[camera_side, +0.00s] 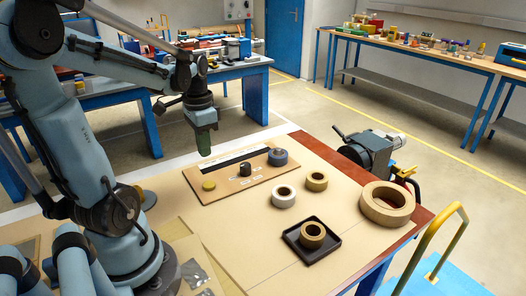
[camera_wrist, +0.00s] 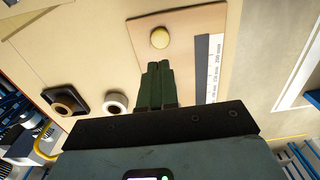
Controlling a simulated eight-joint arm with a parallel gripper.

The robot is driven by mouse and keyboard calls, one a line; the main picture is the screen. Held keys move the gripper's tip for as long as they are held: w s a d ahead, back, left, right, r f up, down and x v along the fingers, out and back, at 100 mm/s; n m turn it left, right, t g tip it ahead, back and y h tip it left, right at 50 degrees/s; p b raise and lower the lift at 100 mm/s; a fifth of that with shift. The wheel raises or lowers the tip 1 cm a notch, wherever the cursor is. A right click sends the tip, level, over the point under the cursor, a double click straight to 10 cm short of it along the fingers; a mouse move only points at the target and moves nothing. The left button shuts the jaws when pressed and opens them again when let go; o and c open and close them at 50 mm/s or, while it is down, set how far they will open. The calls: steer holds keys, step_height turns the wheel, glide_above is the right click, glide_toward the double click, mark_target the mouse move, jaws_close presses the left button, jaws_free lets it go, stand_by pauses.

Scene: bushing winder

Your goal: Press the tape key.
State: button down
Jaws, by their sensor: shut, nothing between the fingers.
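A tan panel board (camera_side: 225,190) lies on the bench. A round mustard-yellow key (camera_side: 208,185) sits at its left end; it also shows in the wrist view (camera_wrist: 159,38), just beyond my fingertips. No readable label marks it as the tape key. A black knob (camera_side: 245,169) and a blue-grey round part (camera_side: 278,156) sit further right on the board. My gripper (camera_side: 206,152) is shut and empty, pointing down above the board's back edge, apart from the key. In the wrist view its green fingers (camera_wrist: 160,68) lie together and hide part of the board.
A white-sided tape roll (camera_side: 284,197), a tan roll (camera_side: 316,181) and a large roll (camera_side: 387,203) lie to the right. Another roll (camera_side: 312,234) sits in a black tray (camera_side: 312,250). The scale strip (camera_wrist: 208,65) runs along the board.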

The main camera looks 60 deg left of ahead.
mark_target(209, 183)
steer(key=shift+f, duration=4.6)
steer(key=shift+f, duration=0.1)
steer(key=shift+f, duration=0.85)
step_height(209, 183, up, 14)
steer(key=shift+r, duration=0.25)
